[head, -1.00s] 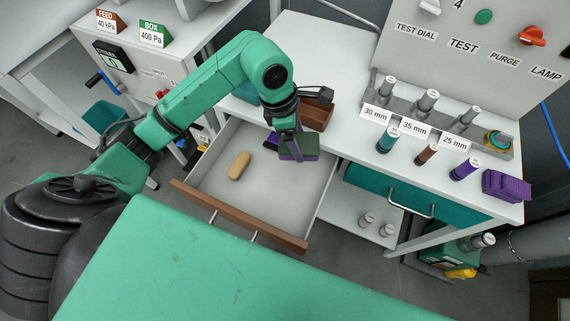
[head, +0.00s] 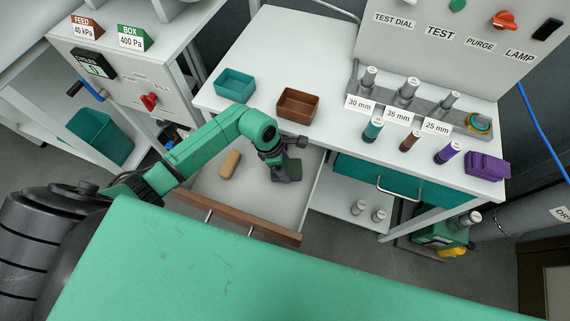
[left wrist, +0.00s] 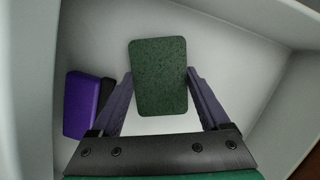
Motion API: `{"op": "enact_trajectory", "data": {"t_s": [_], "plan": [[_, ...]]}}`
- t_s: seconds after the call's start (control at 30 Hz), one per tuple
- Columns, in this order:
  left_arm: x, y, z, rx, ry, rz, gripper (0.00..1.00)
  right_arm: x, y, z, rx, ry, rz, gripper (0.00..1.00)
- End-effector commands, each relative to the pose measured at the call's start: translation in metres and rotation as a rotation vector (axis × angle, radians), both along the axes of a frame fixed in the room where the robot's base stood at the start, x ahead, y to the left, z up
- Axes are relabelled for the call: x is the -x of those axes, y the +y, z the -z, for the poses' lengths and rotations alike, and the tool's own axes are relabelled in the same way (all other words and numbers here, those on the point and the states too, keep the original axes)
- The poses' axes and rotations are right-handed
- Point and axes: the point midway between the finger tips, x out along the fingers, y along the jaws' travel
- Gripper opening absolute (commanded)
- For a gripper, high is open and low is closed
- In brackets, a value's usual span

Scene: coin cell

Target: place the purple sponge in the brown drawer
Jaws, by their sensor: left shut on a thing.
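The brown drawer (head: 236,215), with a brown front and pale inside, stands pulled open below the white worktop. My left gripper (head: 284,168) is inside its outline, toward the right rear, pointing down. It is shut on the purple sponge (head: 292,171), whose dark green pad faces up. In the left wrist view the sponge (left wrist: 159,77) sits between the two fingertips, over the drawer's pale floor. I cannot tell whether it touches the floor. My right gripper is not in view.
A tan block (head: 230,164) lies in the drawer's left part. A purple-and-black block (left wrist: 84,104) lies beside the left finger. A teal bin (head: 235,85) and brown bin (head: 298,104) stand on the worktop. A shut teal drawer (head: 365,180) is to the right.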

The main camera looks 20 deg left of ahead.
Motion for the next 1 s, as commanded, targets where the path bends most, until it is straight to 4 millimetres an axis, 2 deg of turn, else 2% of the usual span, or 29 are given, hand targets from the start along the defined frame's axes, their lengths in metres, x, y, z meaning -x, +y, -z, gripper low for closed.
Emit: {"op": "enact_trajectory", "data": {"t_s": [0.23,0.27,0.3,0.53,0.67,0.77,1.0], "plan": [[-0.001,0.0,0.004,0.0,-0.001,0.0,0.27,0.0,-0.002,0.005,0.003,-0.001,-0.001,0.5],[-0.001,0.0,0.002,0.0,-0.001,-0.001,0.91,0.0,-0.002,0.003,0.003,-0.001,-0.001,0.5],[-0.001,0.0,0.001,0.0,-0.001,-0.001,1.0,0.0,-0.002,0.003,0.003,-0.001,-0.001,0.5],[0.0,0.0,0.0,0.001,-0.001,-0.001,1.0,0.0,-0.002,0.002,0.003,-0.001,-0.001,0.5],[-0.001,0.002,-0.007,0.0,-0.004,-0.001,1.0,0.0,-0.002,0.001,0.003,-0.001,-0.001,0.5],[0.0,0.007,-0.023,-0.002,-0.006,0.0,1.0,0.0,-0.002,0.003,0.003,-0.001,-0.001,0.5],[0.005,0.021,-0.072,-0.002,-0.007,0.001,1.0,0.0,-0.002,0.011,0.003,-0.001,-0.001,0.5]]}}
